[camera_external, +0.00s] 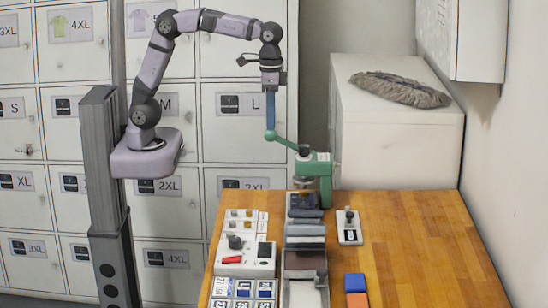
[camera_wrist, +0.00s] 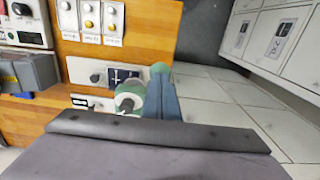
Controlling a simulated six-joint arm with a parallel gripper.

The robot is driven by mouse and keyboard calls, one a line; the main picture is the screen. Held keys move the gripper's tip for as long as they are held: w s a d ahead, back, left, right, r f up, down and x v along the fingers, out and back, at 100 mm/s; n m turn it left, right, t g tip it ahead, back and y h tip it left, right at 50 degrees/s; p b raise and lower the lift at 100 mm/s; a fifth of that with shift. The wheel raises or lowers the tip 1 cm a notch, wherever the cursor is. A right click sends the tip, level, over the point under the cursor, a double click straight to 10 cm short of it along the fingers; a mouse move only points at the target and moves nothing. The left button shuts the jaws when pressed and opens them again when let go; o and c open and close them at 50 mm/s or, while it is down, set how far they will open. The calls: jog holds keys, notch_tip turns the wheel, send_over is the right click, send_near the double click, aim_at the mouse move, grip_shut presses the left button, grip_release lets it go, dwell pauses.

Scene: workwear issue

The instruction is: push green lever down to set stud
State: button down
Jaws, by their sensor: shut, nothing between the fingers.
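The green press (camera_external: 318,168) stands at the far edge of the wooden table. Its green lever (camera_external: 284,141) slopes up and left to a round green knob (camera_external: 270,135). My gripper (camera_external: 269,128) is shut and empty, with its blue fingers pointing down and their tips at the top of the knob. I cannot tell whether they touch it or are just above it. In the wrist view the shut fingers (camera_wrist: 160,82) reach toward the green knob (camera_wrist: 160,68), beside the press (camera_wrist: 131,97). A dark blue piece (camera_external: 304,201) lies under the press; the stud cannot be made out.
The wooden table (camera_external: 410,240) has free room on its right. A small white plate with a black knob (camera_external: 349,235) stands right of the press. Number tiles (camera_external: 240,290), a blue block (camera_external: 355,283) and an orange block (camera_external: 357,300) lie nearer. Lockers (camera_external: 225,140) stand behind.

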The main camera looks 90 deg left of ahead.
aim_at(266, 135)
jog(key=shift+s+f+b, duration=0.2)
jog(key=shift+f+b, duration=0.15)
jog(key=shift+f, duration=0.15)
dwell(0.4)
jog(key=shift+s+f+b, duration=0.1)
jog(key=shift+f+b, duration=0.2)
jog(key=shift+f, duration=0.05)
jog(key=shift+s+f+b, duration=0.25)
jog(key=shift+f+b, duration=0.5)
jog(key=shift+f, duration=0.5)
jog(key=shift+s+f+b, duration=0.2)
jog(key=shift+f+b, duration=0.4)
dwell(0.4)
notch_tip(266, 135, up, 13)
jog(key=p, duration=1.2)
jog(key=shift+r+p, duration=0.15)
jog(key=shift+p, duration=0.25)
jog(key=shift+w, duration=0.1)
dwell(0.5)
